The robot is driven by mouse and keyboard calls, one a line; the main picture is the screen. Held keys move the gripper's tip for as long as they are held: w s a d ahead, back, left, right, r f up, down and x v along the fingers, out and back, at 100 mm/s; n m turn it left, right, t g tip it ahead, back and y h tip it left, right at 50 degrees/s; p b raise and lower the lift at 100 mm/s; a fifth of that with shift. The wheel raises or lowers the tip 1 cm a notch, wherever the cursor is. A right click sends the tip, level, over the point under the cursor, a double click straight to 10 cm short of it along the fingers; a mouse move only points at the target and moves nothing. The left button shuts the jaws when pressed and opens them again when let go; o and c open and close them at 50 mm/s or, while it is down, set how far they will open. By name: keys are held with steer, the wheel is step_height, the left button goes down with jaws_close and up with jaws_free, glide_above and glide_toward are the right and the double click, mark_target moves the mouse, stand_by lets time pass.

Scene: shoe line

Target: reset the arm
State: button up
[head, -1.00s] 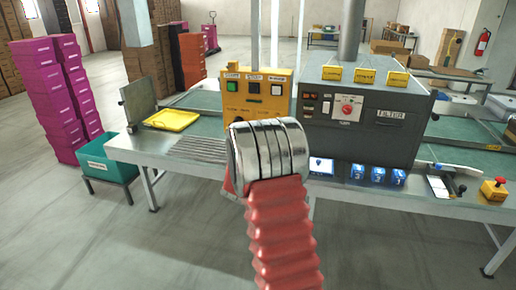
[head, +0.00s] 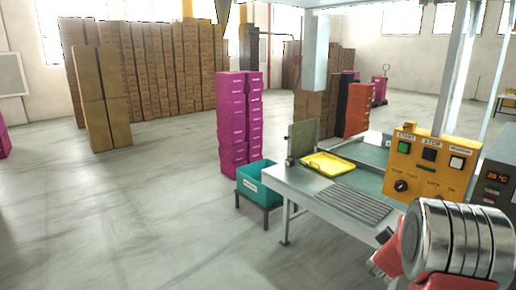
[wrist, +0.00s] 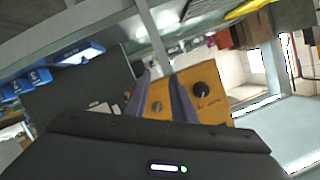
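My arm, with silver rings and a red sleeve, shows at the lower right of the head view, in front of the work table (head: 272,178). My gripper (wrist: 161,75) shows in the wrist view as two dark fingers with a gap between them. Nothing is held in the gap. The yellow-orange control box (wrist: 205,90) lies beyond the fingers in the wrist view. It also stands on the table in the head view (head: 425,175), behind my arm. The fingers cannot be made out clearly in the head view.
Stacked magenta boxes (head: 232,125) and brown cartons (head: 150,75) stand behind. Blue boxes (wrist: 35,80) show in the wrist view.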

steer(key=s+a+f+n+g+y, duration=0.1)
steer(key=s+a+f+n+y, duration=0.3)
steer(key=a, duration=0.5)
steer(key=s+a+r+n+g+y, duration=0.1)
steer(key=s+a+n+g+y, duration=0.3)
steer(key=s+a, duration=0.6)
steer(key=s+a+r+n, duration=0.2)
steer(key=s+a+r, duration=0.3)
steer(key=s, duration=0.3)
steer(key=s+a+r+n+y, duration=0.1)
steer(key=s+a+r+n, duration=0.1)
steer(key=s+a+r, duration=0.3)
steer(key=s+a+r+n+y, duration=0.1)
steer(key=s+a+r+n, duration=0.2)
steer(key=s, duration=0.8)
steer(key=a+r, duration=0.2)
steer(key=a, duration=0.2)
steer(key=shift+s, duration=0.25)
steer(key=shift+o, duration=1.1)
steer(key=shift+a+r, duration=0.1)
